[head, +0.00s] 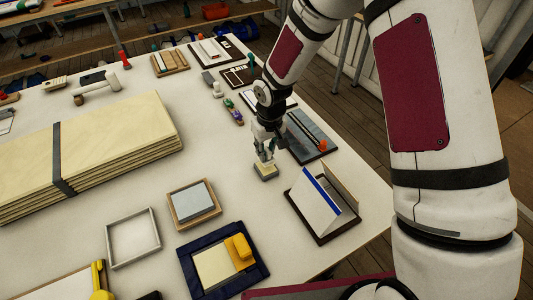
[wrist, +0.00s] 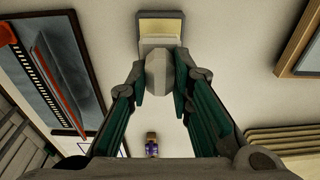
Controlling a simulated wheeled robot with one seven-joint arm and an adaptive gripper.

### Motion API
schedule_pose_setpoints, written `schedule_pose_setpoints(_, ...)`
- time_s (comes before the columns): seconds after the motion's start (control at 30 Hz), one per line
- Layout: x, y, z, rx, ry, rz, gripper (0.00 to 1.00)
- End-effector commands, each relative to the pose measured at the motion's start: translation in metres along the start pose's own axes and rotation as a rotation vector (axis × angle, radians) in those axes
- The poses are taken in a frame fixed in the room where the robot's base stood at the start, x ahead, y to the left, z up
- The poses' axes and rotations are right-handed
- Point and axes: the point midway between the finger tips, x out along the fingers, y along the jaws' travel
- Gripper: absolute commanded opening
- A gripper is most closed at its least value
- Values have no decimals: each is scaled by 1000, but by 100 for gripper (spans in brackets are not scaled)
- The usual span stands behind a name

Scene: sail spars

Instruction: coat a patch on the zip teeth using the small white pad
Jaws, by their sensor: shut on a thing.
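My gripper (head: 266,150) is shut on the knob of a small pad (head: 265,171), a pale block with a whitish grip. In the wrist view the grip (wrist: 159,68) sits between the fingertips and the pale yellow and grey block (wrist: 161,25) shows beyond it. The pad is at or just above the white tabletop; I cannot tell whether it touches. A dark-framed board with a grey-blue panel (head: 309,133) lies right of my gripper in the head view. In the wrist view, this board (wrist: 72,70) is at left, with a toothed strip (wrist: 38,70) beside a red strip.
A tray with an upright white and blue panel (head: 322,203) stands close at right. A navy tray with a yellow block (head: 238,250) and a wood-framed tile (head: 192,203) lie in front. A folded cream stack (head: 110,150) fills the left. Tabletop around the pad is clear.

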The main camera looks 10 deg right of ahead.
Motion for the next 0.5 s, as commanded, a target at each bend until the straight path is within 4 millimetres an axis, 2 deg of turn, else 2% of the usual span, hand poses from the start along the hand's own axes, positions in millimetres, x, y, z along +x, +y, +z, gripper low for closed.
schedule_pose_setpoints(0.5, -37, 0, -5, 0, 3, 0, 0)
